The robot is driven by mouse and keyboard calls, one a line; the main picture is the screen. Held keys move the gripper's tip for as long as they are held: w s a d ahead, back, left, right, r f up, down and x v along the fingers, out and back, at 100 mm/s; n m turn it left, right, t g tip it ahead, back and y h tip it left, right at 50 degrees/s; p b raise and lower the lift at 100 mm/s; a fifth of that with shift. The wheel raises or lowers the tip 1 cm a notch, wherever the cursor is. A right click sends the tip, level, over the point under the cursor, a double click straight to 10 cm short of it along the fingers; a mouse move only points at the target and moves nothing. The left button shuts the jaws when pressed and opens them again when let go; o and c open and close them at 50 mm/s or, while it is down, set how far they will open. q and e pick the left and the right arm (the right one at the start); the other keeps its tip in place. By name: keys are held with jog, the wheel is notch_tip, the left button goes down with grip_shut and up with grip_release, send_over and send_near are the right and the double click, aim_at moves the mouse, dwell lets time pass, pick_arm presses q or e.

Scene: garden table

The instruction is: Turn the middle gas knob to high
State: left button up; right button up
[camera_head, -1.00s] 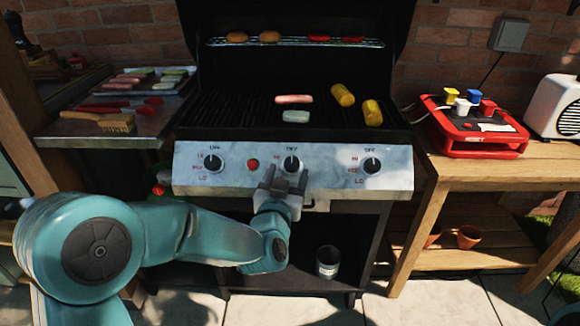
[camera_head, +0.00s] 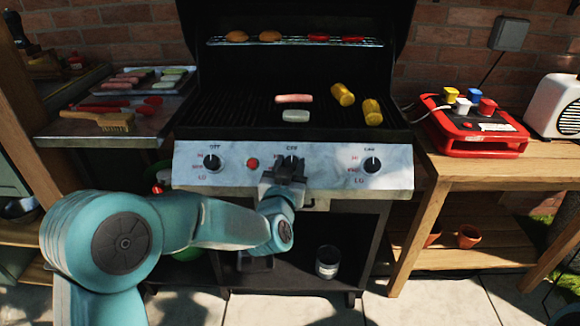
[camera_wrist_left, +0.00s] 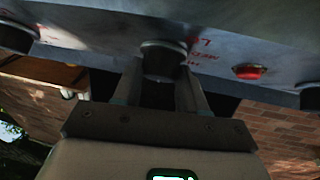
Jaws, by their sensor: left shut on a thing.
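The middle gas knob (camera_head: 291,160) is a dark round knob on the grill's light metal front panel (camera_head: 330,160). Its lower part is hidden by my left gripper (camera_head: 288,170) in the head view. The left gripper is shut on this knob, coming from the front and below. In the left wrist view the knob (camera_wrist_left: 163,58) sits between the two fingers of the gripper (camera_wrist_left: 162,75), with red LO and MED marks beside it. Where its pointer stands is hidden. My right gripper is not in view.
The left knob (camera_head: 212,163), a red button (camera_head: 253,163) and the right knob (camera_head: 372,165) are on the same panel. Food lies on the grill grate (camera_head: 240,118). Side shelf (camera_head: 100,138) left, wooden table (camera_head: 470,168) with red appliance (camera_head: 470,130) right.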

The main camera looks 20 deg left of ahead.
pick_arm(q)
jog(key=n+y, duration=0.1)
jog(key=n+y+b, duration=0.1)
jog(key=shift+d+f+n, duration=0.1)
jog(key=shift+d+n, duration=0.1)
jog(key=shift+n, duration=0.1)
jog(key=n+g+y, duration=0.1)
jog(key=n+y, duration=0.1)
jog(key=n, duration=0.1)
jog(key=shift+d+n+y, duration=0.1)
jog(key=shift+n+y, duration=0.3)
jog(key=n+g+y, duration=0.1)
jog(key=n+y, duration=0.1)
jog(key=n, duration=0.1)
jog(key=shift+w+d+n+g+p, duration=0.1)
jog(key=shift+n+g+p, duration=0.2)
jog(key=shift+g, duration=0.1)
jog(key=shift+w+r+n+g+y+p, duration=0.1)
jog(key=shift+n+g+y+p, duration=0.65)
jog(key=shift+n, duration=0.5)
jog(key=shift+r+n+g+y+p, duration=0.1)
jog(key=shift+n+g+y+p, duration=0.65)
jog(key=shift+n, duration=0.8)
jog(key=o, duration=1.1)
jog(key=shift+c, duration=0.2)
